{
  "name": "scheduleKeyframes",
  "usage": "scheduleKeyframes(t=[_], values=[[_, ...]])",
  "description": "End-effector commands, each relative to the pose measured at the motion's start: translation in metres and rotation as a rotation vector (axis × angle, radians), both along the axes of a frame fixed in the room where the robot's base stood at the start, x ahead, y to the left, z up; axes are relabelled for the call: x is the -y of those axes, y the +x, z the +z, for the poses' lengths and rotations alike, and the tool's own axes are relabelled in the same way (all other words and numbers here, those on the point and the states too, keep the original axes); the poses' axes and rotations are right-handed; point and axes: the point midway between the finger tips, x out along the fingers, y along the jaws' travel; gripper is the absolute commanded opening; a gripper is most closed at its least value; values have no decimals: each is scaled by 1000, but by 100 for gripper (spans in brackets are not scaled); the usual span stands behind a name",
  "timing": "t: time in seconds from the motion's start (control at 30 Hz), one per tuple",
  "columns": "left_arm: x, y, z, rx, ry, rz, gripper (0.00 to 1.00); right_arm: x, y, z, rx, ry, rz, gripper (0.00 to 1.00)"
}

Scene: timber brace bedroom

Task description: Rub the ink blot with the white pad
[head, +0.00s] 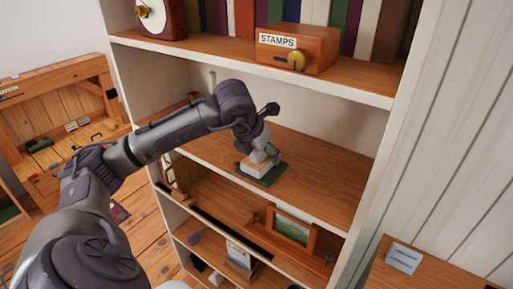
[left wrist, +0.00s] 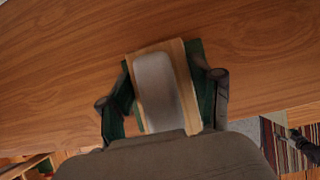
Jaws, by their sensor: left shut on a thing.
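My left gripper (head: 260,153) reaches down over the middle shelf, and its fingers are shut on the white pad (head: 251,166). The pad is a small block, low over or on a dark green mat (head: 268,179); I cannot tell whether it touches. In the left wrist view the pad (left wrist: 156,88) shows a pale grey top with a tan border between the two fingers (left wrist: 160,98). Green of the mat (left wrist: 196,62) shows beside it. I see no ink blot; the pad and gripper cover part of the mat.
The wooden shelf (head: 325,185) is clear to the right of the mat. A stamps box (head: 318,52) and books stand on the shelf above. A framed picture (head: 291,228) is on the shelf below. A wooden desk (head: 45,105) stands at left.

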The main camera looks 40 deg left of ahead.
Motion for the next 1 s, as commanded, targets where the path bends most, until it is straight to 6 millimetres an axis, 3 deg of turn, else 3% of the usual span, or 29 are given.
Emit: scheduleKeyframes(t=[0.6,1.0], values=[[37,4,-3,0,0,-1,36,0,0,4,0,0,0,89],[26,3,-7,-1,2,4,36,1,0,-11,0,-2,0,89]])
